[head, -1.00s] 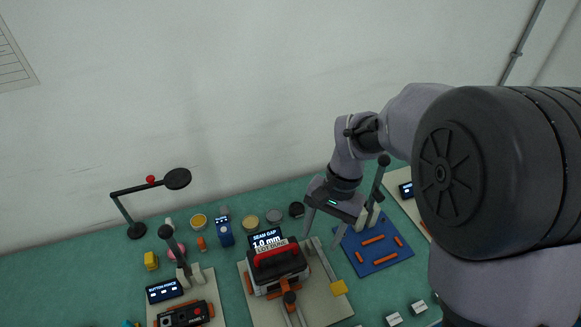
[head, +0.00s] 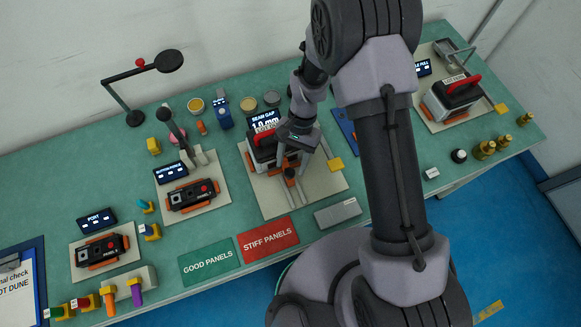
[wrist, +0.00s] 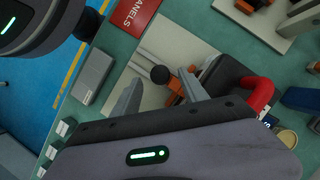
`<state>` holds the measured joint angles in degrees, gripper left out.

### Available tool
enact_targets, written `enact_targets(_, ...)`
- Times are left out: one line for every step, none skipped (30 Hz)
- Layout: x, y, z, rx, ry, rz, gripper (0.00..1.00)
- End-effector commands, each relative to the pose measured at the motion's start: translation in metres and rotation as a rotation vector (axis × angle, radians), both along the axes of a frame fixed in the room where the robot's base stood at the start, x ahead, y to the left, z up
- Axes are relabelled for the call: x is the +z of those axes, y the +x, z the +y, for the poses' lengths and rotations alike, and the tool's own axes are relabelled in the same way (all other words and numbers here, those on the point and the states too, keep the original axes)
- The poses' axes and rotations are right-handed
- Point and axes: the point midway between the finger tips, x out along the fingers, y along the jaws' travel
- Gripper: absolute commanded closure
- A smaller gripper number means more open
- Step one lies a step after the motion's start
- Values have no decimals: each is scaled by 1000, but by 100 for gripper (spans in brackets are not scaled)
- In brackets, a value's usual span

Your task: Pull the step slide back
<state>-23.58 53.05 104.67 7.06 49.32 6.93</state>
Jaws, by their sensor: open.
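The seam gap fixture is a beige plate (head: 325,188) with a small screen (head: 265,117) and a dark case (head: 262,153) with a red handle. In front of the case, an orange slide with a black knob (head: 289,173) sits on pale rails. This looks like the step slide, though no label on it is readable. My gripper (head: 293,165) is open above it, fingers pointing down. In the wrist view the black knob (wrist: 160,74) appears between the two fingertips (wrist: 160,84). Contact cannot be told. My gripper partly hides the case.
A yellow block (head: 335,164) ends a bar right of the case. A grey block (head: 338,213) lies in front, beside the red stiff panels mat (head: 268,238) and green good panels mat (head: 209,262). A button force fixture (head: 222,200) stands left.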

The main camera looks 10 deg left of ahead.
Motion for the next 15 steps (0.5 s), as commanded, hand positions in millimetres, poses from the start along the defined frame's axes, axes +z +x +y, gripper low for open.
enact_targets(-8,-3,1,1,0,1,49)
enact_targets(-11,-4,1,1,0,1,49)
enact_targets(-14,-6,1,0,0,2,49)
enact_targets(-16,-7,2,1,0,1,49)
enact_targets(-18,-7,2,1,0,1,49)
enact_targets(-20,-8,2,1,0,0,49)
enact_targets(-21,-8,2,1,0,0,49)
enact_targets(-21,-9,2,1,0,0,49)
enact_targets(-22,-9,2,0,0,0,49)
enact_targets(-22,-9,2,0,0,0,49)
enact_targets(-22,-9,2,0,0,0,49)
enact_targets(-22,-9,2,0,0,0,49)
enact_targets(-22,-9,2,0,0,0,49)
enact_targets(-21,-9,2,0,0,0,49)
enact_targets(-21,-9,2,0,0,0,49)
